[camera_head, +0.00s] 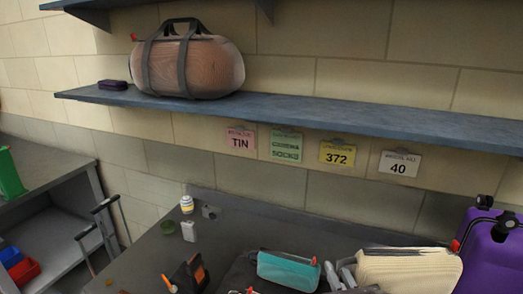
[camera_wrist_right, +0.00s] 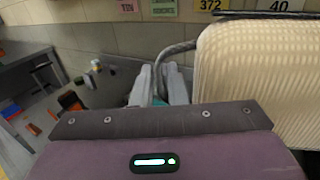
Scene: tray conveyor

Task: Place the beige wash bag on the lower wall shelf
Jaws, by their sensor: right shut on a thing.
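The beige wash bag (camera_head: 408,268) is a ribbed, cream-coloured bag at the lower right of the head view. It fills the right of the right wrist view (camera_wrist_right: 262,85), with a dark loop strap reaching toward my fingers. My right gripper (camera_head: 343,274) is to the left of the bag, its pale fingers (camera_wrist_right: 159,85) shut on the strap. The lower wall shelf (camera_head: 330,115) is a long blue-grey board above the counter, bare from its middle to the right. My left gripper is in neither view.
A brown striped duffel bag (camera_head: 195,66) and a small dark purple case (camera_head: 112,85) stand on the shelf's left part. Label cards (camera_head: 344,154) hang below it. A teal pouch (camera_head: 288,270) and a purple suitcase (camera_head: 488,255) are near the wash bag. An upper shelf (camera_head: 100,4) is above.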

